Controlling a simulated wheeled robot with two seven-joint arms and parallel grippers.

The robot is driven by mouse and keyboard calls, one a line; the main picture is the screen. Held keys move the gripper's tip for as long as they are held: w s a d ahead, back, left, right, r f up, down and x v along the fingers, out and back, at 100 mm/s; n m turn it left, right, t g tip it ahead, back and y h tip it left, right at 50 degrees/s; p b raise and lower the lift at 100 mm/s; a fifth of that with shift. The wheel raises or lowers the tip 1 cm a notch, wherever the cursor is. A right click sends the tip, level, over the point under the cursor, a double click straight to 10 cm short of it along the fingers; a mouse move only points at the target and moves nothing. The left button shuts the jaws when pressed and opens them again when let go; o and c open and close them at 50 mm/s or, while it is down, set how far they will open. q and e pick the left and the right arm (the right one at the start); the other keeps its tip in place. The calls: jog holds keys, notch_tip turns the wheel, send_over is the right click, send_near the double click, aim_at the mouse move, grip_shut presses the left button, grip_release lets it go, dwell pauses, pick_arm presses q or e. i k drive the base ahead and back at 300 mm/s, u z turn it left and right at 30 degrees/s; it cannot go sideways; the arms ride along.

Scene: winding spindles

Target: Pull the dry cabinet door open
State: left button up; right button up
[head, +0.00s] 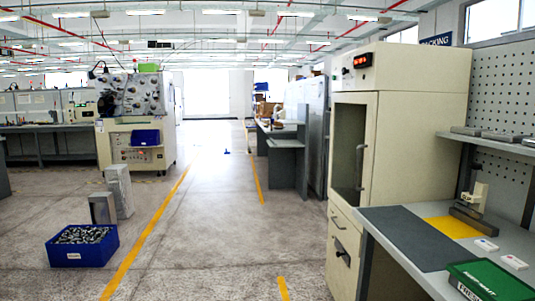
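The cream dry cabinet (425,110) stands at the right, beside the workbench. Its tall door (369,125) has a dark window panel (347,145) and looks shut, flush with the front. A dark vertical handle (360,167) sits along the door's right side. A red display (362,61) glows on the box above the door. Below the door are drawers or panels with small handles (335,222). Neither of my grippers is in view.
A workbench (410,290) with a dark mat, yellow mat and green box (492,281) stands at the right, close to the cabinet. A blue bin (82,248) of metal parts sits on the floor at left. The floor in front of the cabinet (230,230) is clear.

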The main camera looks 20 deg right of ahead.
aim_at(370, 99)
jog(key=z, duration=0.15)
jog(key=i, duration=2.3)
jog(key=z, duration=0.8)
